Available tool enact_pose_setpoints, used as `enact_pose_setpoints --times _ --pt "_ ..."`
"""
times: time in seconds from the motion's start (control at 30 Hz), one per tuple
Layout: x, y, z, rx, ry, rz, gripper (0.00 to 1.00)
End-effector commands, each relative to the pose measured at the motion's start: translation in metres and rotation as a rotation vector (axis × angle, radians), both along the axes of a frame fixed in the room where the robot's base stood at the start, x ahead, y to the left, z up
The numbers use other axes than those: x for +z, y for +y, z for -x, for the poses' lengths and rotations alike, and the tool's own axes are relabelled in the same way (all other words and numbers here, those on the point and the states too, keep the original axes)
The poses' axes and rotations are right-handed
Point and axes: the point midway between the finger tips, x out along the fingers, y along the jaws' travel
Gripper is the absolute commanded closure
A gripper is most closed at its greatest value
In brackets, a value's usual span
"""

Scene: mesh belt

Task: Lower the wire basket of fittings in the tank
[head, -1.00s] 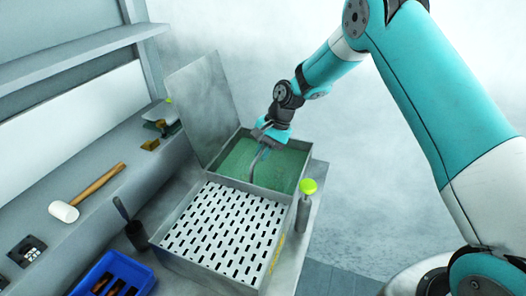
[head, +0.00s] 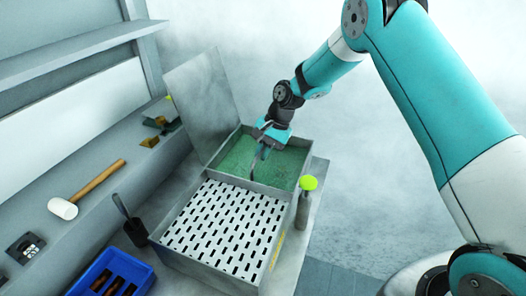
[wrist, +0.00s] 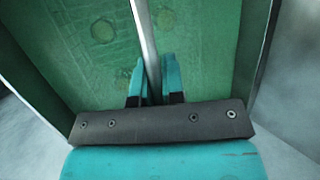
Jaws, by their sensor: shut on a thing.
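My gripper (head: 262,143) is over the green-filled rear compartment of the tank (head: 300,147), pointing down. It is shut on a thin grey metal handle (head: 254,170), which also shows between the teal fingers in the wrist view (wrist: 144,35). The handle runs down toward the green liquid (head: 288,165). The wire basket itself is not plain in the head view. In the wrist view, faint mesh lines (wrist: 65,40) and a few round shapes show through the green. I cannot tell whether the basket touches the tank floor.
A slotted white plate (head: 225,225) fills the front compartment. A raised grey lid (head: 200,100) stands behind the tank. A green-topped bottle (head: 305,205) is at its right. A mallet (head: 95,182), dark cup (head: 136,232) and blue bin (head: 115,270) are on the left.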

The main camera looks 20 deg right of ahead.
Motion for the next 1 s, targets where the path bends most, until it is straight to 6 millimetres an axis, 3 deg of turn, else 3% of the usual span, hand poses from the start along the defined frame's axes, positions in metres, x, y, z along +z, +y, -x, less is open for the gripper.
enact_pose_setpoints --times 0.5,0.53,0.63,1.0 --pt "-0.0110 -0.0016 0.0034 -0.005 0.014 0.008 1.00" --pt "-0.0111 -0.0016 0.0034 -0.005 0.014 0.008 0.83" --pt "-0.0107 -0.0015 0.0032 -0.004 0.013 0.007 0.60" --pt "-0.0053 -0.0034 0.0017 -0.004 0.009 0.004 0.60"
